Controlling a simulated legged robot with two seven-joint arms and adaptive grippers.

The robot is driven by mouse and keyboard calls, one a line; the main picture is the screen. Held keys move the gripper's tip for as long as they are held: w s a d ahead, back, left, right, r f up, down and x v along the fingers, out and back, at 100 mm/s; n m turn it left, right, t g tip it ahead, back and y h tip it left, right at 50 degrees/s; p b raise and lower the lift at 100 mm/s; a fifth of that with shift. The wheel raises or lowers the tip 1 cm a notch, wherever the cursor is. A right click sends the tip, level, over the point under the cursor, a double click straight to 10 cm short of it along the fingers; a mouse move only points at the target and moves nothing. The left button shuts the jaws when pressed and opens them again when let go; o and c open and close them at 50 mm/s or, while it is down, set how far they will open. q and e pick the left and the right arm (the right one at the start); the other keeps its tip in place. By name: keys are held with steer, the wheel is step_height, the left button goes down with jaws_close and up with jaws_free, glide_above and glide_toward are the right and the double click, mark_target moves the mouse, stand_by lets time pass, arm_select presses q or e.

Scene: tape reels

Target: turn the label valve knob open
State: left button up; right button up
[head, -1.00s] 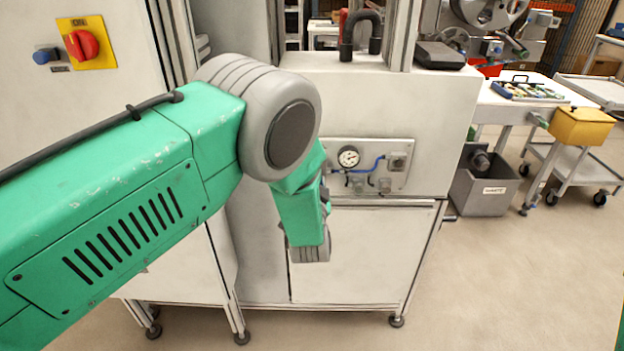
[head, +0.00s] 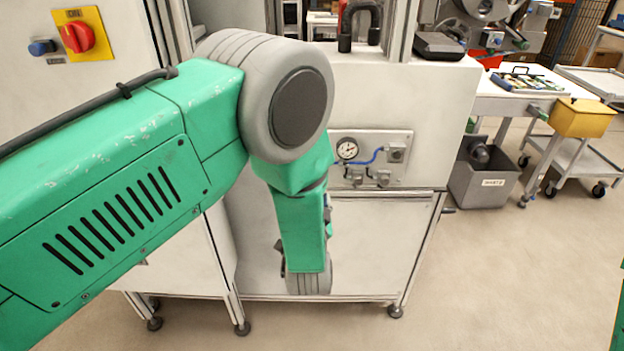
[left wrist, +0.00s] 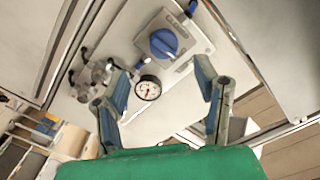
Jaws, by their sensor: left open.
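In the left wrist view a round blue knob (left wrist: 163,42) sits on a light plate on the panel. I cannot read which way it is turned. My left gripper (left wrist: 162,70) is open and empty, its two blue-grey fingers spread wide. The knob lies beyond the fingertips, between their lines and apart from them. A pressure gauge (left wrist: 147,88) shows between the fingers. In the head view this gauge (head: 347,149) is on the panel (head: 366,139) just right of my left arm. My right gripper is not in view.
Metal fittings (left wrist: 92,76) stick out near the left finger. A red switch on a yellow plate (head: 78,36) is at upper left. A grey bin (head: 482,178) and a cart (head: 583,155) stand right; open floor lies in front.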

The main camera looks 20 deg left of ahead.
arm_select(q)
steer(key=v, duration=0.4)
